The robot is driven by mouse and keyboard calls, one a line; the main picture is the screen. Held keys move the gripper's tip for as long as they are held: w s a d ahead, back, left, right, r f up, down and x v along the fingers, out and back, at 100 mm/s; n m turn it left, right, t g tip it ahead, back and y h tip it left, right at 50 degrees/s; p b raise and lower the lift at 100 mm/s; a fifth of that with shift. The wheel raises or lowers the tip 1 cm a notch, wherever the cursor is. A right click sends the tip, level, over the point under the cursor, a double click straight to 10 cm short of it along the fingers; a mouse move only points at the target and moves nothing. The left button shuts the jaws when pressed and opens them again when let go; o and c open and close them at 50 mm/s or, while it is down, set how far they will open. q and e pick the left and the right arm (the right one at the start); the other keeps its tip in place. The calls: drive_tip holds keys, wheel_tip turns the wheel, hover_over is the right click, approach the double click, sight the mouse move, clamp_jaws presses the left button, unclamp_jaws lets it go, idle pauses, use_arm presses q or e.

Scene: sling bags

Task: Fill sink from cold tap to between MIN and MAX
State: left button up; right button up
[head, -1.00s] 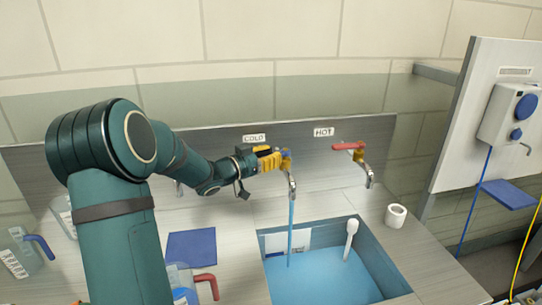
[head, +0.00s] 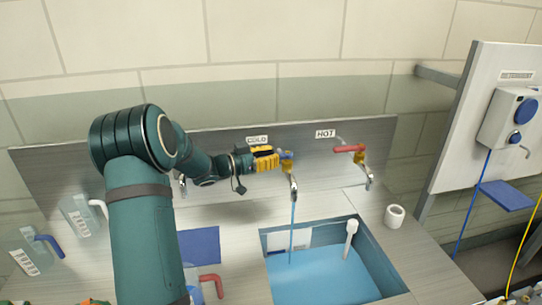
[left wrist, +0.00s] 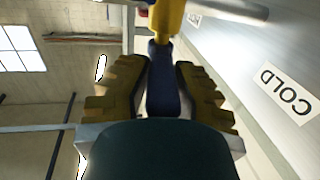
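The cold tap (head: 292,184) hangs from the back panel below the COLD label (head: 257,140). Water runs from it in a thin stream (head: 292,230) into the sink (head: 368,250). Blue-looking water (head: 315,280) covers the sink floor. A white marked plate (head: 290,238) is on the sink's back wall; its MIN and MAX marks are too small to read. My left gripper (head: 276,158) is at the cold tap's blue handle (head: 287,155). In the left wrist view, its yellow fingers (left wrist: 163,66) press on both sides of the handle (left wrist: 163,95). My right gripper is not in view.
The hot tap (head: 358,160) with its red handle is to the right, with no stream below. A white standpipe (head: 351,235) stands in the sink. A white roll (head: 395,216) sits at the sink's right. Jugs (head: 38,255) and a blue mat (head: 199,245) are on the left counter.

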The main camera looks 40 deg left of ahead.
use_arm(q)
drive_tip(key=o, duration=0.5)
drive_tip(key=shift+w+d, duration=0.1)
drive_tip(key=shift+d, duration=0.05)
drive_tip(key=shift+r, duration=0.1)
wheel_tip(320, 180, up, 10)
drive_tip(key=shift+f, duration=0.1)
